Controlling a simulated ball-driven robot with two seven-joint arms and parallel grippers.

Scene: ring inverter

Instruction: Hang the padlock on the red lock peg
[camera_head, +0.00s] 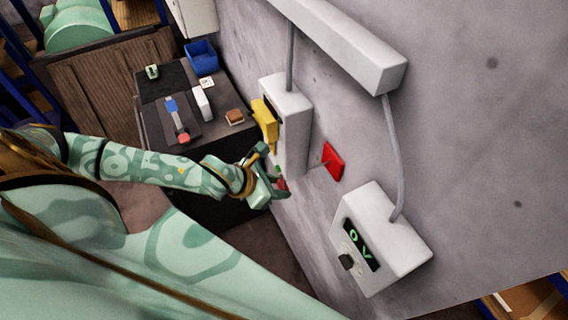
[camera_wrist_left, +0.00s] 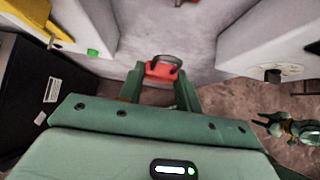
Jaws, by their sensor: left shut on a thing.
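The red padlock (camera_wrist_left: 162,70), with its grey shackle towards the wall, is between the fingers of my left gripper (camera_wrist_left: 160,90) in the left wrist view. In the head view my left gripper (camera_head: 273,186) is shut on the padlock (camera_head: 282,184), which is mostly hidden by the fingers. A red plate (camera_head: 333,161) on the wall, which looks like the lock peg's mount, is up and right of the gripper, apart from the padlock. The peg itself cannot be made out. A red part (camera_wrist_left: 185,2) shows at the top edge in the wrist view. A green arm part, possibly my right gripper (camera_wrist_left: 268,124), shows small at the right.
A grey switch box (camera_head: 289,125) with a yellow handle (camera_head: 265,120) stands out from the wall, left of the plate. A grey meter box (camera_head: 385,240) reading 0 V is at lower right. A dark table (camera_head: 155,128) with a blue bin (camera_head: 201,57) is at upper left.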

